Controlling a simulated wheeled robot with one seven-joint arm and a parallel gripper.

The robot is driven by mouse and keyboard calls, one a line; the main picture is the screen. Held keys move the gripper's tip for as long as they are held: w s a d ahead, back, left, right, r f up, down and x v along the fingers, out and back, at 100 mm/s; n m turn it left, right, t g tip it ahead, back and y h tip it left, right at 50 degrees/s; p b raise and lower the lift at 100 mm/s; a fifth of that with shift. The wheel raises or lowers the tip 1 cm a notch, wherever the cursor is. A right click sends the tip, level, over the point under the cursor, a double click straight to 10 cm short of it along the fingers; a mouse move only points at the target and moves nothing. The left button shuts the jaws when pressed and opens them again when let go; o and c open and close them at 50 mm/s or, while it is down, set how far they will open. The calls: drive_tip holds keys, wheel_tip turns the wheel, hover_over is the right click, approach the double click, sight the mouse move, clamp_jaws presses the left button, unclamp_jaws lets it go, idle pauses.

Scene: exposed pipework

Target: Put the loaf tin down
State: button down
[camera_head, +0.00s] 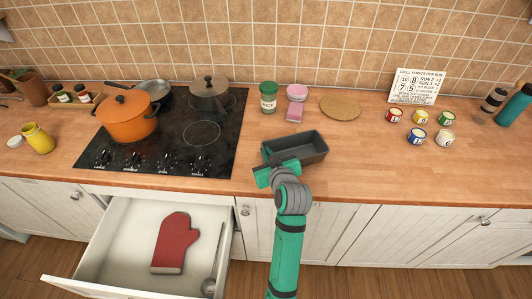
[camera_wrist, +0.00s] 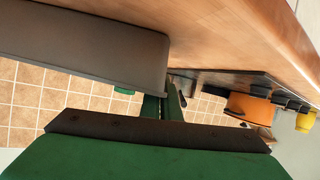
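The loaf tin (camera_head: 306,147) is dark grey, open-topped and empty. In the head view it is upright over the front part of the wooden counter, right of the hob. I cannot tell whether its base touches the wood. My gripper (camera_head: 267,161) is at the tin's left end, with its fingers close together on the wall there. In the wrist view the tin (camera_wrist: 85,42) fills the upper left, and its end meets the narrow gap between my gripper's fingers (camera_wrist: 164,106). The fingertips are partly hidden.
The black hob (camera_head: 200,150) with an orange pot (camera_head: 128,117) is to the left. A green jar (camera_head: 268,97), pink items (camera_head: 295,104) and a cork mat (camera_head: 340,108) stand behind. Several small tins (camera_head: 420,117) are right. The counter (camera_head: 365,155) between is clear. An open drawer (camera_head: 130,235) holds a red mitt.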

drive_tip(key=c, duration=2)
unclamp_jaws()
drive_tip(key=shift+f, duration=0.1)
drive_tip(key=shift+w+a, duration=0.1)
drive_tip(key=shift+d+r, duration=0.2)
drive_tip(key=shift+d, duration=0.05)
drive_tip(key=v, duration=1.2)
drive_tip(key=shift+a, duration=0.2)
